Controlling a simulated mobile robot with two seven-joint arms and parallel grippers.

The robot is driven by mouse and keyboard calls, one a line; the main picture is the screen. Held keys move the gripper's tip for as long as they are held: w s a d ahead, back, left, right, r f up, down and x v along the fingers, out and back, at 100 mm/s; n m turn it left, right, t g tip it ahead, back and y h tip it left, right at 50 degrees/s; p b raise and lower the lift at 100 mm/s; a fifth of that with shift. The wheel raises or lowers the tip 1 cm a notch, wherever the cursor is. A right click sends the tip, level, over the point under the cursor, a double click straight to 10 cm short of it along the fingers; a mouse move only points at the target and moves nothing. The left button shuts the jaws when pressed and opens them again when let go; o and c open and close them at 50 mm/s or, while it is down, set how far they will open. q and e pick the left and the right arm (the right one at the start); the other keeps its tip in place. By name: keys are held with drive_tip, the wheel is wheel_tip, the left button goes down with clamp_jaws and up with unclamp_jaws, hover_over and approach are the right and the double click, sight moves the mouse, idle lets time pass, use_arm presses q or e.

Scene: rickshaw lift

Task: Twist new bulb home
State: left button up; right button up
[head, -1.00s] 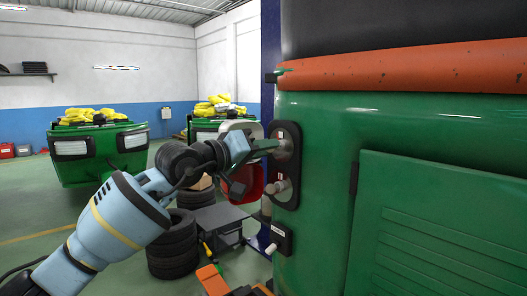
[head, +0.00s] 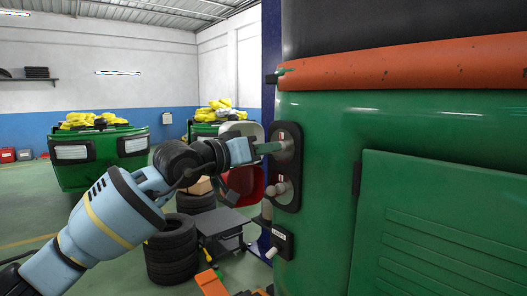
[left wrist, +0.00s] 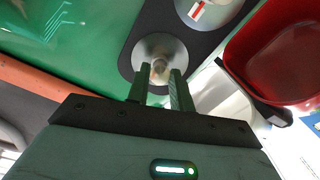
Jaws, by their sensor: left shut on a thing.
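My left gripper (head: 270,147) reaches in from the left to the upper round socket (head: 284,145) on the dark lamp plate (head: 290,203) of the green vehicle. In the left wrist view its two green fingers (left wrist: 158,88) are shut on a small pale bulb (left wrist: 158,68), which sits at the centre of a silver round socket (left wrist: 150,48). The bulb is mostly hidden by the gripper in the head view. A second round socket (head: 283,190) with a knob-like part is below it. My right gripper is not in view.
An open red lamp cover (head: 243,185) hangs left of the plate, close to my wrist; it also shows in the left wrist view (left wrist: 275,50). Stacked tyres (head: 172,250) and a low grey table (head: 222,222) stand behind my arm.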

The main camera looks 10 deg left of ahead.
use_arm(q)
drive_tip(key=shift+r, duration=0.15)
drive_tip(key=shift+m, duration=0.3)
drive_tip(key=o, duration=0.7)
drive_tip(key=shift+d, duration=0.1)
drive_tip(key=shift+o, duration=0.6)
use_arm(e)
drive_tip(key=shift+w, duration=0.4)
use_arm(q)
drive_tip(key=shift+c, duration=0.7)
